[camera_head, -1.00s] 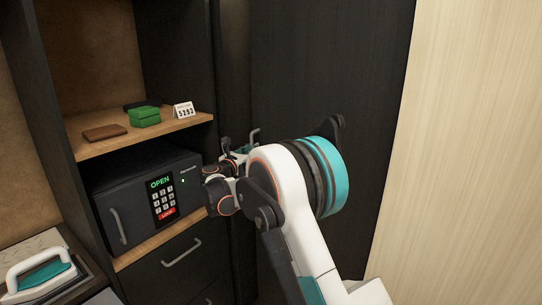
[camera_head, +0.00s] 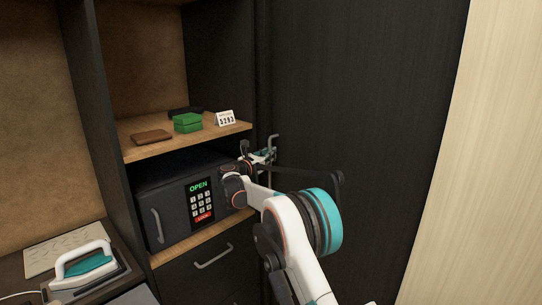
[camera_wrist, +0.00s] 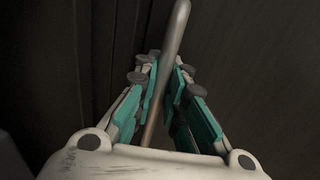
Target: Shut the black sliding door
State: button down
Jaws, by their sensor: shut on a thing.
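The black sliding door (camera_head: 360,110) is a tall dark panel right of the open cabinet in the head view. Its left edge stands close to the right end of the shelf, and the shelves are uncovered. My gripper (camera_head: 266,157) is at the door's left edge, beside the cabinet opening. In the wrist view, my gripper (camera_wrist: 168,90) has its teal-lined fingers shut around a grey metal bar handle (camera_wrist: 178,30). The handle (camera_head: 273,142) is partly hidden by the fingers in the head view.
A black safe (camera_head: 165,180) with a green OPEN display sits below a wooden shelf (camera_head: 140,147). The shelf holds a brown wallet (camera_head: 152,137), a green box (camera_head: 187,122) and a number card (camera_head: 225,118). A drawer (camera_head: 190,272) is below; an iron (camera_head: 85,266) stands at left.

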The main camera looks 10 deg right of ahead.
jog(key=shift+a+r, duration=0.1)
jog(key=shift+a, duration=0.15)
jog(key=c, duration=1.7)
grip_release()
jog(key=shift+w+a, duration=0.15)
jog(key=shift+o, duration=0.2)
jog(key=v, duration=0.8)
